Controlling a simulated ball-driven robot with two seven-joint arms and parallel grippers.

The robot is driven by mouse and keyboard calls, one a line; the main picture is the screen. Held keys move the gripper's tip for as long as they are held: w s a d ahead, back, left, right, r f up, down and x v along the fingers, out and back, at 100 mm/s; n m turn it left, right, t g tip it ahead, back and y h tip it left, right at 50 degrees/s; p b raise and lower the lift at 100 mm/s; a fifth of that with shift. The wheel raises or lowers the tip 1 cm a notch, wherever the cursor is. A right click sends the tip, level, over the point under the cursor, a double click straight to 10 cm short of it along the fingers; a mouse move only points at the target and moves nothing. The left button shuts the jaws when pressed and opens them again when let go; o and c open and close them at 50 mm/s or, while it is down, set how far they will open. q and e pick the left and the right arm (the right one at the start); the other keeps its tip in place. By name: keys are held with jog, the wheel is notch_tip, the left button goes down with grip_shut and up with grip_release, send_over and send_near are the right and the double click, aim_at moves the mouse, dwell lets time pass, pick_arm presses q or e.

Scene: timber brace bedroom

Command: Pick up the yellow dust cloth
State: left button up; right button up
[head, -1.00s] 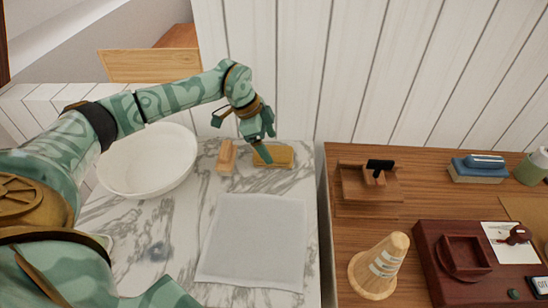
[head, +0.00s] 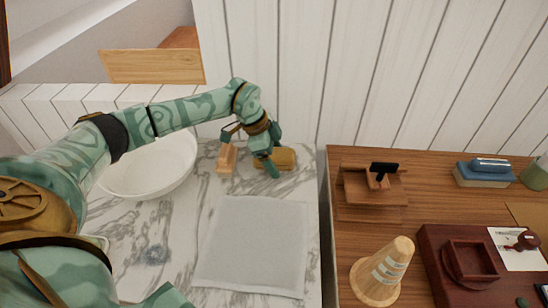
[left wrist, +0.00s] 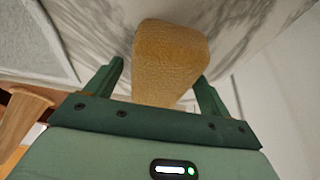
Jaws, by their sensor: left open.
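The yellow dust cloth (head: 284,158) lies as a folded pad on the white marble top, near its back edge by the wall. My left gripper (head: 266,158) is over its left part in the head view and hides some of it. In the left wrist view the cloth (left wrist: 170,60) shows large, with the open fingers of my left gripper (left wrist: 159,74) on either side of it. I cannot tell whether the fingers touch it. My right gripper is in neither view.
A wooden block (head: 227,160) stands just left of the cloth. A white bowl (head: 150,172) is further left, and a grey cloth square (head: 252,245) lies in front. A brown wooden desk (head: 345,225) with several objects is at the right. The plank wall (head: 290,70) is close behind.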

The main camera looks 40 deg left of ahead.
aim_at(281, 154)
pick_arm(q)
jog(key=c, duration=1.2)
jog(key=shift+o, duration=0.2)
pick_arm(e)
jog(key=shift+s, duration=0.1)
